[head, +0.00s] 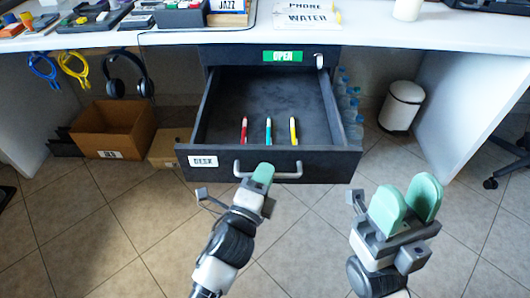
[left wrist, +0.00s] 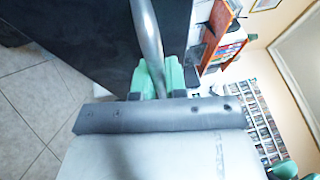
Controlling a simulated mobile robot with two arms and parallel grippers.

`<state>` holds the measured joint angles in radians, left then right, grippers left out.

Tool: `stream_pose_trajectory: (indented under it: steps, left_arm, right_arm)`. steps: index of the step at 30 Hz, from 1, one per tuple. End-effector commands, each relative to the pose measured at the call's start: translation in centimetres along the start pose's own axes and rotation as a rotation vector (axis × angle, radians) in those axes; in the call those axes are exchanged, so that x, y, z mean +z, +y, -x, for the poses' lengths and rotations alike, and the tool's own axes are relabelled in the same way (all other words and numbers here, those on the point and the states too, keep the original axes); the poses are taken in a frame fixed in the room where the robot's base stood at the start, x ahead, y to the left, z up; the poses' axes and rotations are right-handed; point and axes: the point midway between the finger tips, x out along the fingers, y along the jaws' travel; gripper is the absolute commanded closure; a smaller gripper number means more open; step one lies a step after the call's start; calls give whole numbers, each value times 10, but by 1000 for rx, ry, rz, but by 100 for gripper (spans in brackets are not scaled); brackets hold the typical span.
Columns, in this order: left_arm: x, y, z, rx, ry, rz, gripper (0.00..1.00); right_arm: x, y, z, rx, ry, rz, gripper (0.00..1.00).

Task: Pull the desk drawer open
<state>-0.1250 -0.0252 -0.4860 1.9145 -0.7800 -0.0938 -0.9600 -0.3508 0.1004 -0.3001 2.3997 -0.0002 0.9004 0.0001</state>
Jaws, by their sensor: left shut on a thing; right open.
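The desk drawer (head: 218,161) is dark and pulled well out from under the white desk, with a label reading DESK on its front. Inside it lie a red, a teal and a yellow pen (head: 293,130). My left gripper (head: 263,174) is shut on the silver bar handle (head: 288,176) at the drawer front. In the left wrist view the handle (left wrist: 146,35) runs between the green fingertips (left wrist: 160,78). My right gripper (head: 407,200) is open and empty, to the right in front of the drawer and apart from it.
A cardboard box (head: 115,128) stands on the floor left of the drawer, with headphones (head: 127,75) hanging above it. Water bottles (head: 350,105) stand just right of the drawer. A white bin (head: 401,106) is further right. The tiled floor in front is clear.

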Motion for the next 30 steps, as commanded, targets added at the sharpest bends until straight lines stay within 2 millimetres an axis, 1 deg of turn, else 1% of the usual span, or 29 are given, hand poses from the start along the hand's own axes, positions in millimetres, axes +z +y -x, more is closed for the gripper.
stream_pose_trajectory:
  steps: [1, 3, 9, 22, 23, 24, 27, 30]
  left_arm:
    - [-3, -1, 8, 5, -1, 2, 100]
    - [-6, -2, 15, 3, -1, 3, 100]
    - [-11, -5, 26, 2, -1, 0, 100]
    - [-12, -5, 28, 1, -1, 0, 100]
    - [-12, -5, 28, 2, -1, 0, 83]
    - [-12, -5, 28, 1, -1, 0, 77]
    - [-12, -5, 28, 1, -1, 0, 63]
    - [-12, -5, 28, 1, 0, 0, 63]
  right_arm:
    - [0, 0, -2, 0, 0, 0, 57]
    - [0, 0, -3, 0, 0, 0, 57]
    - [-1, 0, -4, 0, 0, 0, 57]
    - [-1, 0, -4, 0, 0, 0, 57]
    - [-1, 0, -4, 0, 0, 0, 57]
    - [-1, 0, -4, 0, 0, 0, 57]
    - [-1, 0, -4, 0, 0, 0, 57]
    - [-1, 0, -4, 0, 0, 0, 57]
